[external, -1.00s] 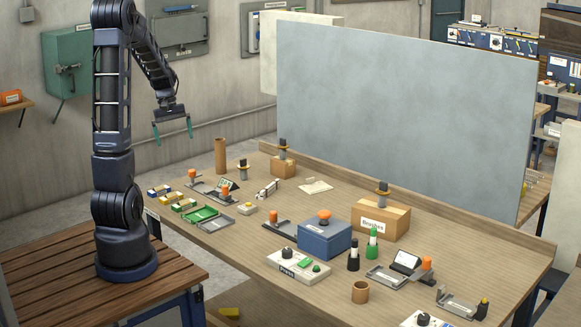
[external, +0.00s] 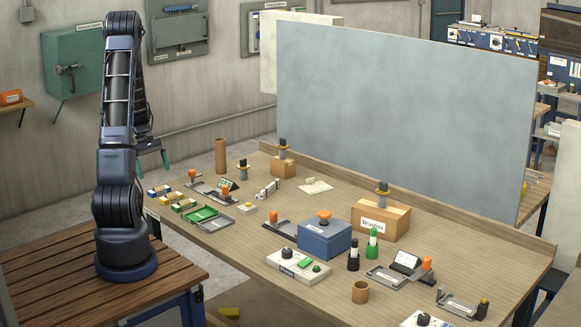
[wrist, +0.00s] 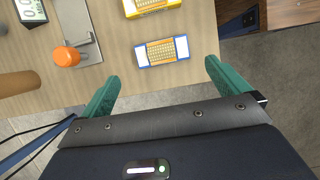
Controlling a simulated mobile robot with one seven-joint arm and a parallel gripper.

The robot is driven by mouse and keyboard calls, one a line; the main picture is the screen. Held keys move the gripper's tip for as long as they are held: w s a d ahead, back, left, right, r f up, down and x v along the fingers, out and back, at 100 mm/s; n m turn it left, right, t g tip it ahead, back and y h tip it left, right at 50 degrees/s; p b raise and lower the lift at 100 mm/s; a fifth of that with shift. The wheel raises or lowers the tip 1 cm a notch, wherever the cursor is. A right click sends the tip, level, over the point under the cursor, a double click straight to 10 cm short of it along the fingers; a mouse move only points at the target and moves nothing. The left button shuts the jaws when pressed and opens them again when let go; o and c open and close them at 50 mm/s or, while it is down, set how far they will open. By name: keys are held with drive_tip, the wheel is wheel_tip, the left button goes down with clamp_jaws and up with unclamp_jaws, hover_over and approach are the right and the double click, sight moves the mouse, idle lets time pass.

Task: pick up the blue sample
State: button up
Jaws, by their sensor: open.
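The blue sample (external: 159,190) is a small flat piece with blue edges, lying at the left end of the workbench in the external view. In the wrist view the blue sample (wrist: 162,51) lies flat near the bench edge, ahead of the fingertips and between their lines. My gripper (wrist: 163,72) is open and empty, its two green fingers spread wider than the sample. In the external view my gripper (external: 152,150) hangs above the bench's left end, apart from the sample and partly hidden behind my arm.
A yellow sample (wrist: 152,4) lies just beyond the blue one, and a green sample (external: 184,205) lies farther along. An orange-knobbed fixture (wrist: 67,56) and a brown cylinder (wrist: 18,83) stand to the left in the wrist view. Floor shows past the bench edge.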

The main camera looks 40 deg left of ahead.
sight(159, 190)
drive_tip(key=shift+d+x, duration=0.2)
drive_tip(key=shift+x, duration=3.1)
drive_tip(key=shift+s, duration=0.15)
drive_tip(key=c, duration=0.9)
